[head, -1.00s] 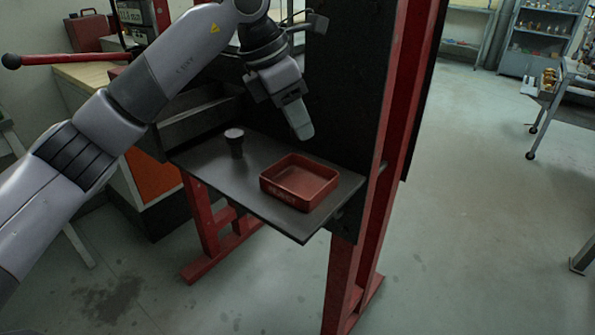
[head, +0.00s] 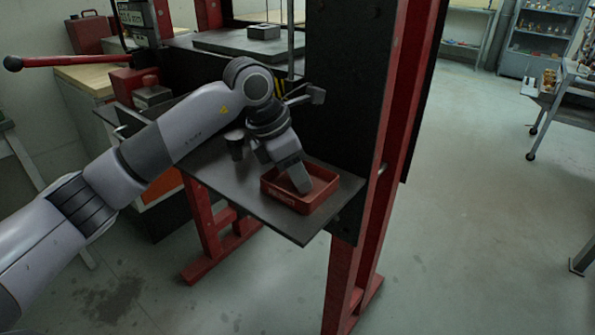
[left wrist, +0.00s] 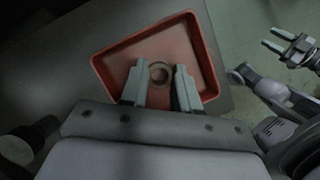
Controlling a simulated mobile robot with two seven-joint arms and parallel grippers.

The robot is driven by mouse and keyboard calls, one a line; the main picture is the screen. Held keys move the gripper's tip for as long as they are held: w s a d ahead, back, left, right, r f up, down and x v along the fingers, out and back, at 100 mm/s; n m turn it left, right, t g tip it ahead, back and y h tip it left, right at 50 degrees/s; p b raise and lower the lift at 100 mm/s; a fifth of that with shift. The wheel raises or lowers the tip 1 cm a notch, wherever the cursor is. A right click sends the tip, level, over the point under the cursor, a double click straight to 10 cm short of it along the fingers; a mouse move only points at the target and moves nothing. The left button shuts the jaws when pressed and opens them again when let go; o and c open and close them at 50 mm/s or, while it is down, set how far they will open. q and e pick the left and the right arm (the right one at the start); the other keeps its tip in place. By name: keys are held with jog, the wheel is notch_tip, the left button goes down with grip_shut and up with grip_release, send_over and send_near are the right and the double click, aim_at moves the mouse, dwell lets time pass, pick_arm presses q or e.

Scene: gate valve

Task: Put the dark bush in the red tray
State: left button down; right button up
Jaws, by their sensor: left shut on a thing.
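The red tray (head: 327,197) sits on the dark shelf plate; it fills the upper middle of the left wrist view (left wrist: 108,72). My left gripper (head: 303,188) points down into the tray. In the left wrist view its two pale fingers (left wrist: 160,78) are shut on the dark bush (left wrist: 160,66), a small ring with an open middle. The bush is over the tray floor, inside the walls; I cannot tell whether it touches the floor. The head view hides it behind the gripper. My right gripper (left wrist: 271,38) shows at the right of the left wrist view, empty, fingers apart.
A dark round cup-like part (head: 236,150) stands on the shelf plate (head: 225,185) left of the tray, close to my left arm. A black panel and red post (head: 385,150) rise just right of the tray. Open floor lies farther right.

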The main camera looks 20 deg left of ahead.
pick_arm(q)
jog(key=shift+f, duration=0.2)
jog(key=c, duration=0.8)
grip_release()
jog(key=shift+r, duration=0.1)
jog(key=shift+r, duration=0.1)
jog(key=shift+r, duration=0.2)
jog(key=v, duration=1.1)
jog(key=shift+a+r+b, duration=0.15)
jog(key=shift+r+b, duration=0.15)
jog(key=shift+r, duration=0.05)
jog(key=shift+s, duration=0.15)
